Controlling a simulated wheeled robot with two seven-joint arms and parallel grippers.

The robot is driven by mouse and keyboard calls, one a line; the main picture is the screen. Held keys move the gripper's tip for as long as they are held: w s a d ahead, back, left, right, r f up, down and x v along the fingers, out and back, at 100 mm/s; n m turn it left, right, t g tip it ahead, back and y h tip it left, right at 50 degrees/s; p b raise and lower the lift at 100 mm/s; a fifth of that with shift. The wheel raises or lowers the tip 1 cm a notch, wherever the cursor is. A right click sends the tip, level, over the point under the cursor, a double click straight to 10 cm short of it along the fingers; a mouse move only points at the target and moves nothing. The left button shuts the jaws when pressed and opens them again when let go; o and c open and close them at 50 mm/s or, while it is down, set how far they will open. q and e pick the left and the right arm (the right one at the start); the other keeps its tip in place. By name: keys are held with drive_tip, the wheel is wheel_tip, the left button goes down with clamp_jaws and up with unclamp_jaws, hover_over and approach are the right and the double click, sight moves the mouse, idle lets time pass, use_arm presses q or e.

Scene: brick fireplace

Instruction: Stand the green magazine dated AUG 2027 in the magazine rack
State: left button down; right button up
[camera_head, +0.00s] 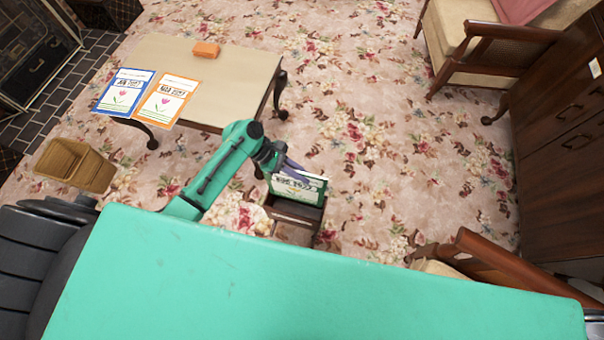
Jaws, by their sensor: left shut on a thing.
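The green-edged magazine (312,190) is in my left gripper (287,166), which is shut on it near its upper left edge. The magazine is tilted, with its printed face up toward the camera; the date is too small to read surely. The dark wooden magazine rack (297,213) stands on the floor directly under and in front of it. The magazine's lower edge overlaps the rack's opening in the picture; I cannot tell whether it is inside or just above. My right gripper is not in view.
A low table (226,79) holds a blue magazine (124,92), an orange magazine (168,100) and an orange block (206,49). A wicker basket (75,165) stands at left. An armchair (480,45) and a dark cabinet (565,150) stand at right. Open carpet lies between.

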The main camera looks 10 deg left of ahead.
use_arm(q)
wheel_tip(320, 180, down, 8)
drive_tip(key=b, duration=0.4)
idle(0.3)
drive_tip(key=c, duration=0.9)
unclamp_jaws()
drive_tip(key=shift+o, duration=0.2)
drive_tip(key=shift+f, duration=0.1)
drive_tip(key=p+v, duration=0.2)
drive_tip(key=v, duration=1.2)
drive_tip(key=shift+a, duration=0.25)
